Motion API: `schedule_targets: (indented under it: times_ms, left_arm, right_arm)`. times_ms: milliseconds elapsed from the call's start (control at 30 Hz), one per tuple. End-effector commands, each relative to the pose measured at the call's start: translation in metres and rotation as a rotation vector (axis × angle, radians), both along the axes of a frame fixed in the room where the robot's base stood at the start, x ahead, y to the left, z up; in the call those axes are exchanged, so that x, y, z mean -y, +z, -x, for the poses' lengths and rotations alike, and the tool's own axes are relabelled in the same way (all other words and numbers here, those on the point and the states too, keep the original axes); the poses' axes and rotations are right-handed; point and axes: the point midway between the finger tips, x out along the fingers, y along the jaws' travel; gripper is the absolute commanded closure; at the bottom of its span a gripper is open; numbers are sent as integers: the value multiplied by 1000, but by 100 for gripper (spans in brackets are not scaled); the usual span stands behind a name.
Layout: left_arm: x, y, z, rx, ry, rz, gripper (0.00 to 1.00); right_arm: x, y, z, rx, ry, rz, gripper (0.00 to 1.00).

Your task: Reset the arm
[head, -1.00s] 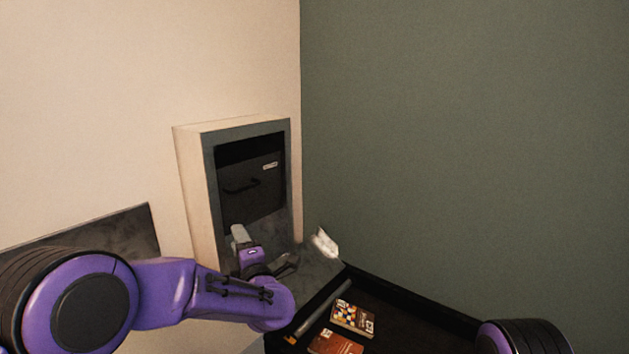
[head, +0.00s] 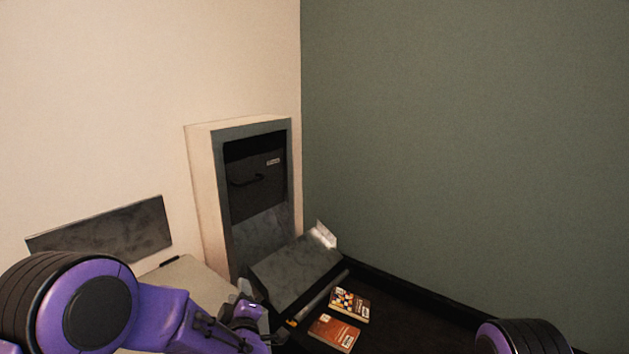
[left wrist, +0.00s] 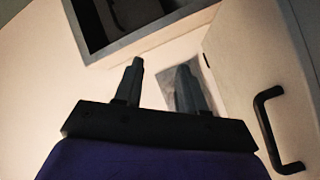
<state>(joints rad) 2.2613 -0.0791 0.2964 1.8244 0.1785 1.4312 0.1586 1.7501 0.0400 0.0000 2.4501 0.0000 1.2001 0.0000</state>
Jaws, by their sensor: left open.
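My left arm comes in from the lower left of the head view, purple with black joints. My left gripper (head: 250,300) is low, in front of the wall box and beside the grey sloped panel. It also shows in the left wrist view (left wrist: 160,85), where its two grey fingers stand apart with nothing between them. Of my right arm only a purple and black joint shows at the bottom right of the head view; its gripper is out of the picture.
A pale wall box (head: 205,190) with a dark handled flap (head: 258,182) stands in the corner. A grey sloped panel (head: 295,270) lies below it. Two books, one patterned (head: 349,305) and one red-brown (head: 334,332), lie on a dark surface. A black handle (left wrist: 275,130) shows in the left wrist view.

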Motion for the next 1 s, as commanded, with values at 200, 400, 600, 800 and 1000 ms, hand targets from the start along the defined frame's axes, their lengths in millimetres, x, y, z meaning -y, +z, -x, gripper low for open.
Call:
schedule_targets:
  times_ms: [200, 400, 600, 800, 1000]
  left_arm:
    - [-26, -84, 64, -305, -85, -165, 60]
    - [-66, -170, 191, -723, -205, -312, 60]
    - [-105, -203, 345, -1122, -292, -361, 60]
    - [-125, -203, 422, -1304, -288, -351, 60]
    - [-125, -208, 427, -1316, -290, -348, 60]
  right_arm:
    - [0, 18, 0, 0, 0, 0, 53]
    - [0, 42, 0, 0, 0, 0, 53]
    - [0, 69, 0, 0, 0, 0, 53]
    - [0, 86, 0, 0, 0, 0, 53]
    - [0, 84, 0, 0, 0, 0, 53]
